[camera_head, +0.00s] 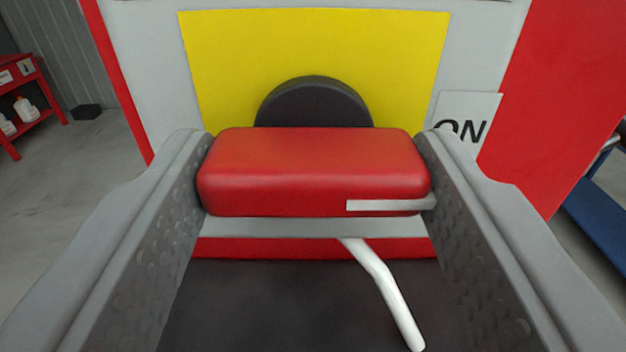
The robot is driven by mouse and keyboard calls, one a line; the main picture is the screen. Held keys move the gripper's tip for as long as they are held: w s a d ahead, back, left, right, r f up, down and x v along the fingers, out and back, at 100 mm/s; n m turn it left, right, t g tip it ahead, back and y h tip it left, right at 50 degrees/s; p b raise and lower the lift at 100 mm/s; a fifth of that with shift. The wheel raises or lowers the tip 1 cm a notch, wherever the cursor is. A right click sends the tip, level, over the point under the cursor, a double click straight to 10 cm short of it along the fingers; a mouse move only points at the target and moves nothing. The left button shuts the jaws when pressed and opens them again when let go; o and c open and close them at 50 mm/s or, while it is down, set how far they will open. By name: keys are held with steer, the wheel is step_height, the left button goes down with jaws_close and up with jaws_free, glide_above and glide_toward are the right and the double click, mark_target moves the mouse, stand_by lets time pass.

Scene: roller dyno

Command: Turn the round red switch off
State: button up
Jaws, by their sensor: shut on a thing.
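The red switch (312,160) fills the middle of the view. Its handle shows as a thick red bar lying level, with a pale pointer strip (385,206) at its right end. Behind it is a dark round base (314,100) on a yellow plate (320,45). A white "ON" label (464,122) is to the right of the switch, on the pointer's side. My gripper (316,172) is shut on the red handle, one finger against each end. No "OFF" label shows, and the lower part of the round base is hidden behind the handle.
Below the handle are a grey ledge (300,227) and a bent white rod (384,285). A red shelf with bottles (30,108) stands at the far left. A blue structure (598,212) is at the right edge. Grey floor is open at the left.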

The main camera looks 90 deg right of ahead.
steer(key=n, duration=0.4)
steer(key=shift+n, duration=0.3)
steer(key=n, duration=0.4)
steer(key=shift+n, duration=0.3)
steer(key=n, duration=0.4)
steer(key=shift+n, duration=2.4)
steer(key=o, duration=1)
